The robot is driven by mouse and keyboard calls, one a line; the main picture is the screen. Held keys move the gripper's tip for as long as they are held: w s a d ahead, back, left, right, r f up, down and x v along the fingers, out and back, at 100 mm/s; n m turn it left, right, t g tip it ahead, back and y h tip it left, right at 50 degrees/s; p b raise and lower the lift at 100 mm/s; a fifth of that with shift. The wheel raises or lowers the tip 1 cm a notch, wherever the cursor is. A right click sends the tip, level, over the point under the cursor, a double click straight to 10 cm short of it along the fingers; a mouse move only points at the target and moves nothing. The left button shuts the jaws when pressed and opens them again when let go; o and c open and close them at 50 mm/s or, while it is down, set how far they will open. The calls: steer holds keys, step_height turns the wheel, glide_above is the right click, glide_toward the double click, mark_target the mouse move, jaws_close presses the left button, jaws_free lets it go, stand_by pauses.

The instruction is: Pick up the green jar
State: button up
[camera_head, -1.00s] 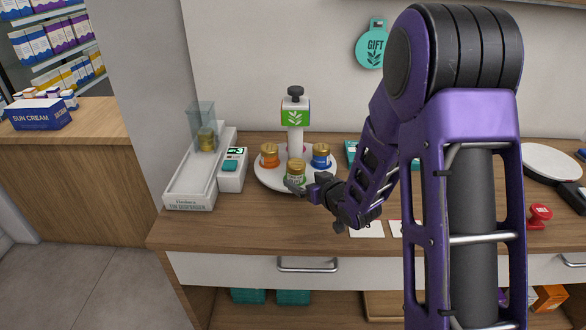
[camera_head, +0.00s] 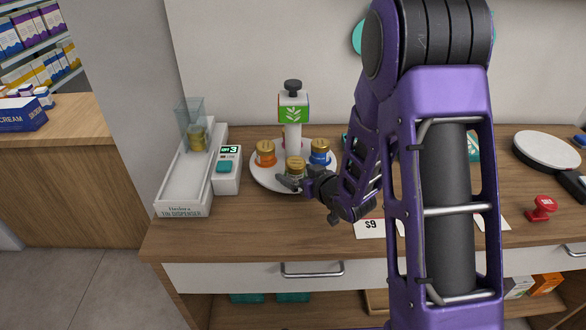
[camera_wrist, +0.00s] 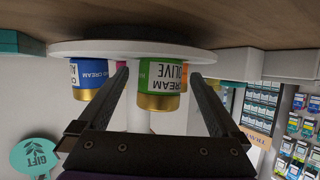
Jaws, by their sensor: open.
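The green jar (camera_head: 295,163) has a gold lid and stands at the front of a round white turntable (camera_head: 262,179) on the counter. In the wrist view, which is upside down, the green jar (camera_wrist: 158,74) shows a label reading "OLIVE". My gripper (camera_head: 296,181) is open at the front of the turntable. In the wrist view, one finger is on each side of the green jar, with a gap to it. Its lower part is partly hidden by my gripper in the head view.
An orange jar (camera_head: 265,152) and a blue jar (camera_head: 320,152) stand close behind on the turntable, around a central post (camera_head: 293,115). A tin dispenser (camera_head: 185,190) and a small device (camera_head: 227,172) stand left. A "$9" card (camera_head: 371,226) lies at the counter front.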

steer(key=c, duration=1.4)
steer(key=shift+c, duration=0.5)
steer(key=shift+r, duration=0.15)
